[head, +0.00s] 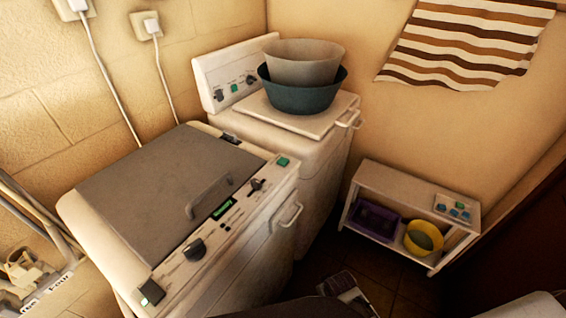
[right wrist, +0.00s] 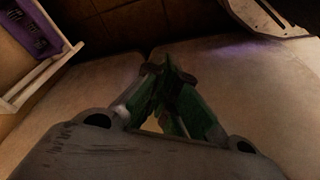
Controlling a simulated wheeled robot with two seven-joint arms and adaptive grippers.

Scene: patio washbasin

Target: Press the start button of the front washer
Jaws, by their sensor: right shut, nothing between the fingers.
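The front washer (head: 75,215) stands at the left in the head view, with a closed grey lid (head: 150,190) and a handle on it. Its front panel carries a lit green display (head: 222,208), two dark knobs, a green square button (head: 283,161) at the right end and a dark switch with a pale green part (head: 151,292) at the near left end. I cannot read which one is start. My right gripper (right wrist: 165,75) shows in the right wrist view, shut and empty, its green-padded fingers together, apart from the washer's buttons. My left gripper is not in view.
A second washer (head: 322,165) stands behind, bearing a teal basin (head: 300,95) and a grey basin (head: 303,60). A low white shelf (head: 390,183) at the right holds a purple basket (head: 375,220) and a yellow bucket (head: 424,238). A striped cloth (head: 465,40) hangs above.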

